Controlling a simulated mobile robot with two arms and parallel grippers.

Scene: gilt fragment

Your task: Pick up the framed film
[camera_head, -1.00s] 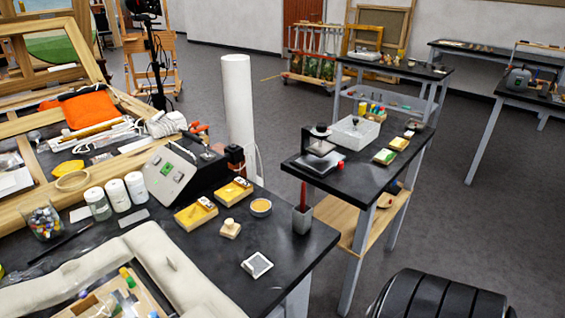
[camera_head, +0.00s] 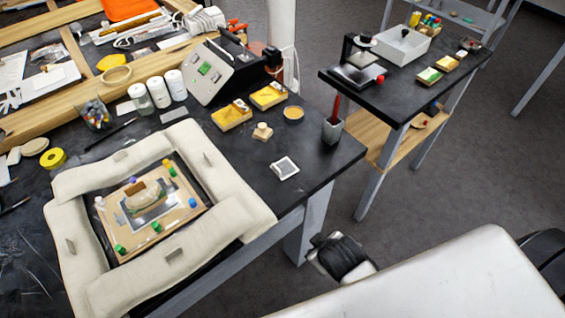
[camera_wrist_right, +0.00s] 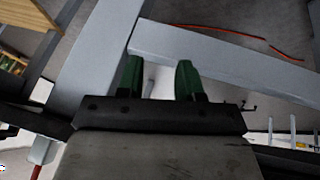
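The framed film (camera_head: 285,168) appears to be the small square with a pale frame and grey centre. It lies flat on the black worktop (camera_head: 325,165), near its right front edge, with nothing touching it. My right gripper (camera_wrist_right: 160,78) shows in the right wrist view with its two green fingers apart and nothing between them. Grey table legs and beams are behind the fingers there, and the film is not seen in that view. My left gripper is not in view.
Left of the film is a padded cream border (camera_head: 75,260) around a board with coloured pins (camera_head: 150,210). Behind the film stand a small wooden knob (camera_head: 262,132), yellow boxes (camera_head: 232,115), a round dish (camera_head: 293,114) and a grey cup (camera_head: 332,130). Bare worktop surrounds the film.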

